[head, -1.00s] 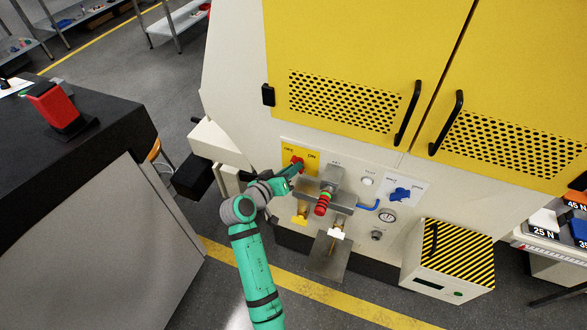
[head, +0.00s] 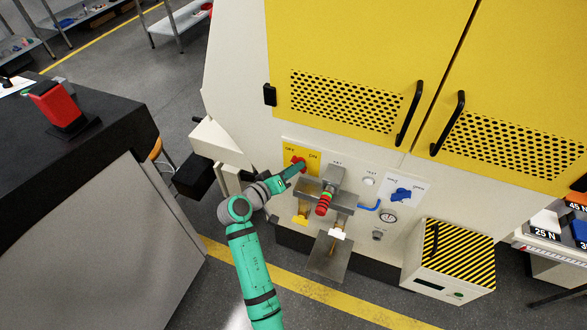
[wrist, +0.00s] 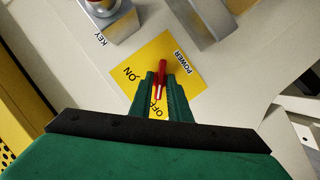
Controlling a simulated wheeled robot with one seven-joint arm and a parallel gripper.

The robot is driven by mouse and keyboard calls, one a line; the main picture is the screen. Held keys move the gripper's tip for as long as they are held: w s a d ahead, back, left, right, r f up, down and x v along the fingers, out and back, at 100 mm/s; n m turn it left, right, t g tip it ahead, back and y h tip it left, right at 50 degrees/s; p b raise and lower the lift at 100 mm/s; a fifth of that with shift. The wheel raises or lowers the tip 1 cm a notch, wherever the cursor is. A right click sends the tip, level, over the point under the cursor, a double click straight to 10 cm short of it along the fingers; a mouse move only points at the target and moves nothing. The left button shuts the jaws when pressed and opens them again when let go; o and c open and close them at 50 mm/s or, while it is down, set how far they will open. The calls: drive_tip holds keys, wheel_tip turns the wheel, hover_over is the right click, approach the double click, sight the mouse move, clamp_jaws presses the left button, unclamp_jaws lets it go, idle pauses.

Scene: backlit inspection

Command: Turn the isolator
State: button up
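The isolator is a red handle (wrist: 161,80) on a yellow plate (wrist: 187,78) marked ON, OFF and POWER. In the wrist view the handle's near end points toward the OFF mark. My gripper (wrist: 161,76) has one green finger on each side of the handle, with a narrow strip of yellow showing between the fingers. It looks open around the handle, and firm contact is not visible. In the head view, the red handle (head: 298,161) and yellow plate (head: 305,150) are at the panel's upper left, with my gripper (head: 301,165) covering part of them.
A blue knob (head: 402,194), a blue lever (head: 369,206) and a gauge (head: 388,217) are further right. A striped box (head: 452,255) stands lower right.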

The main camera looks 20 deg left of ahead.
drive_tip(key=shift+o, duration=0.6)
drive_tip(key=v, duration=1.1)
drive_tip(key=shift+w, duration=0.1)
drive_tip(key=shift+f, duration=0.1)
